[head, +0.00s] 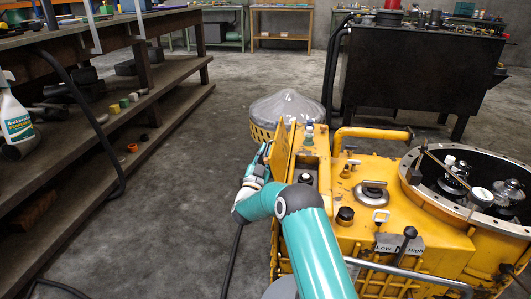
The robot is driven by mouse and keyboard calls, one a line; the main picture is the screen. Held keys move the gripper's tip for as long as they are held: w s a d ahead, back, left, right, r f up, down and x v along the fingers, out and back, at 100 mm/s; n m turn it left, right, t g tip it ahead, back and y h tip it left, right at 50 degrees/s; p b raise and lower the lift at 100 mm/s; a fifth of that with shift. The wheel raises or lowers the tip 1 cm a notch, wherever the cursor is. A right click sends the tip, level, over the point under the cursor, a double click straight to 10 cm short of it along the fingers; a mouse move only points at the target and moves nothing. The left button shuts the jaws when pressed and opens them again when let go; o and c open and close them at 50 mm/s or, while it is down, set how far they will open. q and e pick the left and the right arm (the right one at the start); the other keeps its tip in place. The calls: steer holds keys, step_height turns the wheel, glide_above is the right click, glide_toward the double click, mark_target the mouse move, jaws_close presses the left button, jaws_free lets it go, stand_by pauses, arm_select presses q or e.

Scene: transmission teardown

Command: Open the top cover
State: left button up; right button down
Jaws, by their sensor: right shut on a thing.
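The yellow transmission housing (372,220) stands at the lower right, with a "Low N High" plate on its top. A yellow cover flap (281,151) stands steeply raised at the housing's left edge. The teal arm hides part of the housing's left side, and the fingertips are small and partly hidden. My left gripper is not in view.
A large round opening with gears (453,178) is at the housing's right. A grey heap in a yellow perforated ring (287,108) stands behind. A wooden shelf bench (160,93) lines the left, and a black workbench (400,75) stands behind right. Floor between is mostly clear.

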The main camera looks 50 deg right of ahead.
steer(key=shift+s, duration=0.1)
steer(key=shift+s+d+r+b, duration=0.5)
steer(key=shift+s+r+b, duration=0.05)
steer(key=shift+s+r, duration=0.15)
steer(key=c, duration=1.2)
jaws_free()
steer(key=shift+a, duration=0.1)
steer(key=v, duration=1.2)
steer(key=shift+w+f, duration=0.1)
